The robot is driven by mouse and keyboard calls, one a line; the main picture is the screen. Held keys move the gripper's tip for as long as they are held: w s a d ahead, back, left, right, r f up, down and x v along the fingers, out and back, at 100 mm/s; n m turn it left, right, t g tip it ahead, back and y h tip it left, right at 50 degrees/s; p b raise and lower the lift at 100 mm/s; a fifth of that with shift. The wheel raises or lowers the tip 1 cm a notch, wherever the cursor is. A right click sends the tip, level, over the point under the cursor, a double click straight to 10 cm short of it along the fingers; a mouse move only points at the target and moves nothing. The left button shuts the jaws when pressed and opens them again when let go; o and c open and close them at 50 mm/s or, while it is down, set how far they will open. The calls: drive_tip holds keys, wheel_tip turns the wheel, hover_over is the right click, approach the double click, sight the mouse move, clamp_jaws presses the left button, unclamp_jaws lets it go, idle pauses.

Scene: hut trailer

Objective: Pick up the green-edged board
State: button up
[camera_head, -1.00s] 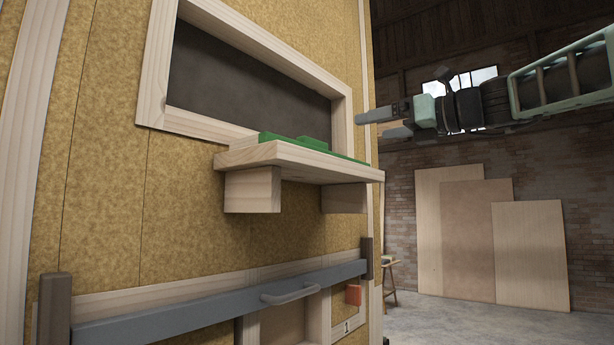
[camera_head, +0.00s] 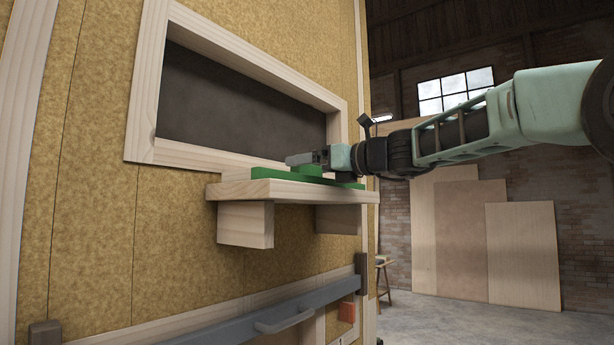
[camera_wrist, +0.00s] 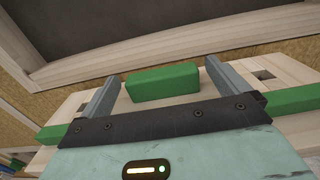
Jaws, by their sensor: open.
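The green-edged board (camera_head: 275,173) lies on the wooden wall shelf (camera_head: 290,190) below the window opening. Its green parts show along the shelf top. In the wrist view a raised green block (camera_wrist: 163,82) stands between my fingers, and a green strip (camera_wrist: 292,100) shows at the right and again at the left. My gripper (camera_head: 305,158) is open over the board, and it also shows in the wrist view (camera_wrist: 163,72). One finger is on each side of the green block, with narrow gaps visible. My gripper body hides the middle of the strip.
The framed window opening (camera_head: 235,110) is in the wall just behind the shelf. Two wooden brackets (camera_head: 245,224) hold the shelf up. A grey bar with a handle (camera_head: 285,318) crosses the wall below. Wooden panels (camera_head: 522,255) lean on the far brick wall.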

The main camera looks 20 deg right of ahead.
drive_tip(key=shift+x, duration=1.15)
drive_tip(key=c, duration=0.9)
drive_tip(key=shift+r, duration=0.1)
drive_tip(key=shift+c, duration=1.4)
